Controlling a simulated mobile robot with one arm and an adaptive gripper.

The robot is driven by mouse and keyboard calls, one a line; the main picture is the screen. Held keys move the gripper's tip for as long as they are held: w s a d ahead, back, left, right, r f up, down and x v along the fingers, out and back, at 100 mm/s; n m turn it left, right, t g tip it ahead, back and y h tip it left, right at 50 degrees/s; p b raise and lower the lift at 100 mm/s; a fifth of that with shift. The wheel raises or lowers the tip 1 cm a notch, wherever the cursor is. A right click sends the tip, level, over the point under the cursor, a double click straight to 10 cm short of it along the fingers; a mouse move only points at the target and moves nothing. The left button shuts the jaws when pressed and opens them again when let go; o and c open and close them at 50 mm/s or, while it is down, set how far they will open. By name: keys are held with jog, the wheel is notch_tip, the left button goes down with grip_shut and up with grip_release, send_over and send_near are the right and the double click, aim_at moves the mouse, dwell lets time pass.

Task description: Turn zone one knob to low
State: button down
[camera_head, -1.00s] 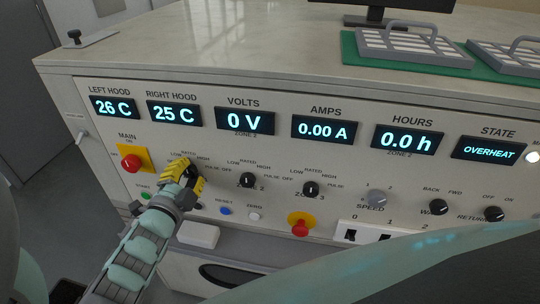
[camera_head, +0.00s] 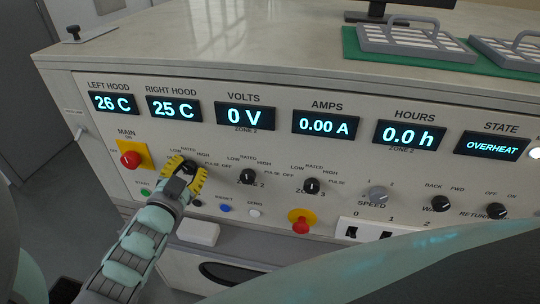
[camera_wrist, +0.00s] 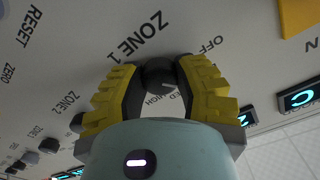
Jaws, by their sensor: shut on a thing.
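The zone one knob (camera_wrist: 159,75) is a black round knob under the "ZONE 1" lettering in the wrist view. My gripper (camera_head: 186,172) has its yellow fingers on both sides of it, shut on the knob. The wrist view also shows my gripper (camera_wrist: 160,82) gripping the knob at the panel. The knob's pointer is hidden, so I cannot tell its setting. In the head view the fingers cover most of the knob, with LOW, RATED and HIGH lettering above it.
To the right are the zone 2 knob (camera_head: 247,176) and zone 3 knob (camera_head: 312,186). A red main switch (camera_head: 131,159) on a yellow plate is at left. A blue reset button (camera_head: 225,208) and a red stop button (camera_head: 301,227) sit lower. The state display (camera_head: 491,146) reads OVERHEAT.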

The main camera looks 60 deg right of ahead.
jog(key=shift+a+f, duration=0.1)
jog(key=shift+f, duration=0.15)
jog(key=c, duration=1.1)
grip_release()
jog(key=o, duration=0.5)
jog(key=shift+r, duration=0.15)
jog(key=v, duration=0.7)
jog(key=shift+a, duration=0.15)
jog(key=shift+r, duration=0.1)
